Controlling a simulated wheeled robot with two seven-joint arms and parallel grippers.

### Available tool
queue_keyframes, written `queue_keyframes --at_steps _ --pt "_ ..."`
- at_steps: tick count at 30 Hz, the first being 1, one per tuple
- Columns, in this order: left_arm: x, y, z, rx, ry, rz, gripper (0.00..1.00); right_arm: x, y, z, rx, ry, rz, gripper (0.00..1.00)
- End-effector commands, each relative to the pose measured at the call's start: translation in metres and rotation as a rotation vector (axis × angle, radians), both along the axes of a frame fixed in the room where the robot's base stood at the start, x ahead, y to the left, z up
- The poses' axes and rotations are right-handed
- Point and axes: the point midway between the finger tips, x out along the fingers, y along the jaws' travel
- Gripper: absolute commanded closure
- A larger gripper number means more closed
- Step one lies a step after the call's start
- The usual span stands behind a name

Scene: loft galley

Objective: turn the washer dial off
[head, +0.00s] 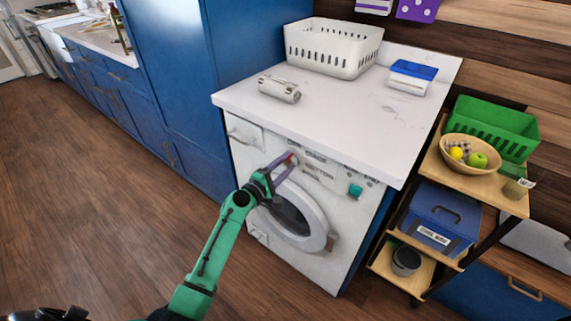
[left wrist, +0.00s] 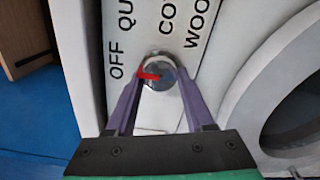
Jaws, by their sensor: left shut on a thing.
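The white washer (head: 245,165) stands under a white countertop, its round door on the front. Its grey dial (left wrist: 163,70) is on the panel, with a red pointer (left wrist: 148,75) on its face. In the left wrist view the pointer points left, toward the side with the OFF label (left wrist: 117,60). Other printed labels fan out above the dial. My left gripper (head: 286,160) reaches the panel from the lower left in the head view. Its purple fingers are shut on the dial, one on each side. My right gripper is not in view.
A white basket (head: 332,48), a rolled cloth-like item (head: 279,89) and a blue-lidded box (head: 411,77) sit on the countertop (head: 340,110). A wooden shelf cart (head: 470,182) stands right of the washer. Open floor (head: 110,200) lies at left.

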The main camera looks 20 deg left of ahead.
Motion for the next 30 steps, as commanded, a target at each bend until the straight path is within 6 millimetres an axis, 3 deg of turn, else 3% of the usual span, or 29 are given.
queue_keyframes --at_steps 14,15,17,30 --pt "-0.0005 -0.0005 -0.0019 -0.018 0.01 -0.001 1.0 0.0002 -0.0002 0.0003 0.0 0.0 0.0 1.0" --pt "-0.0005 -0.0005 -0.0019 -0.018 0.01 -0.001 0.43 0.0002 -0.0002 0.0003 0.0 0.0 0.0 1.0" --pt "-0.0005 -0.0005 -0.0019 -0.018 0.01 -0.001 0.2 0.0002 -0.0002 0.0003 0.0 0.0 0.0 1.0" --pt "-0.0081 0.0032 -0.0015 -0.016 0.009 0.0 0.17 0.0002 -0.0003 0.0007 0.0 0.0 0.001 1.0"
